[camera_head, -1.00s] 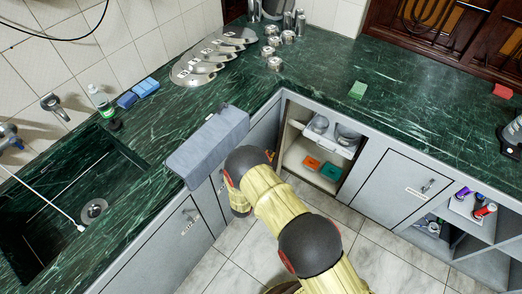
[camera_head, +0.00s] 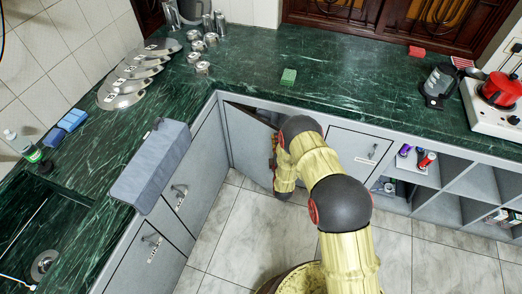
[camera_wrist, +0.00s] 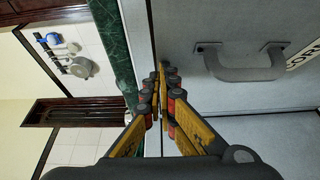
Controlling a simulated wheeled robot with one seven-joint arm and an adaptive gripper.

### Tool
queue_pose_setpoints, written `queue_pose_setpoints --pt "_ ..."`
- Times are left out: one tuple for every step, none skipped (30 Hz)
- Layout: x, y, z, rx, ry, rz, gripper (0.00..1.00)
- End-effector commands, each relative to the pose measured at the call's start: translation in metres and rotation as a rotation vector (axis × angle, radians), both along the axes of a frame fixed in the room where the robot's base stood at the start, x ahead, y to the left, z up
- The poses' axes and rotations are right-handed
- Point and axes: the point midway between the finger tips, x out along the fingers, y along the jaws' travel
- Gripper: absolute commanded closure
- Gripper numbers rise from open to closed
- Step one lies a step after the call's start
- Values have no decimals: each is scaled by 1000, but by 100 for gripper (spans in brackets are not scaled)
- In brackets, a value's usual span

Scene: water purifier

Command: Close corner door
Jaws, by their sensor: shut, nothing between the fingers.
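The grey corner door (camera_head: 246,147) stands ajar at the inner corner of the counter in the head view. A dark gap shows between its top edge and the cabinet. My gripper (camera_head: 274,150) is at the door's right, free edge, partly covered by my arm. In the wrist view my gripper (camera_wrist: 160,78) is shut and empty, with its fingertips by the edge of a grey door front (camera_wrist: 225,25). That front carries a grey handle (camera_wrist: 240,62) and a partly cut-off label (camera_wrist: 304,55). I cannot tell whether the fingers touch the door.
The green countertop (camera_head: 330,65) overhangs the cabinets. Open shelves with cans (camera_head: 426,160) are to the right. The tiled floor (camera_head: 225,235) in front is clear.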

Motion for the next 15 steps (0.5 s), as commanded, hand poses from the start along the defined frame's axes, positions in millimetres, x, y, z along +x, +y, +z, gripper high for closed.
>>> queue_pose_setpoints --pt "10 -12 -3 0 -2 -5 100" --pt "15 -16 -2 0 -3 -4 100" --pt "22 -23 -2 0 -3 -4 100" --pt "26 -26 -2 0 -3 -3 100" --pt "30 -30 -2 0 -3 -3 100" --pt "36 -34 -2 0 -2 -3 100" --pt "40 -37 -2 0 -2 -2 100" --pt "43 -39 -1 0 -3 -1 100" --pt "47 -42 -2 0 -1 -1 100" --pt "50 -45 -1 0 -1 -2 100" --pt "53 -46 -1 0 -1 -1 100" --pt "55 -48 -1 0 -1 -1 100" --pt "57 -49 -1 0 -1 0 100" --pt "59 -50 -1 0 -1 0 100" --pt "61 -51 0 0 0 0 100"
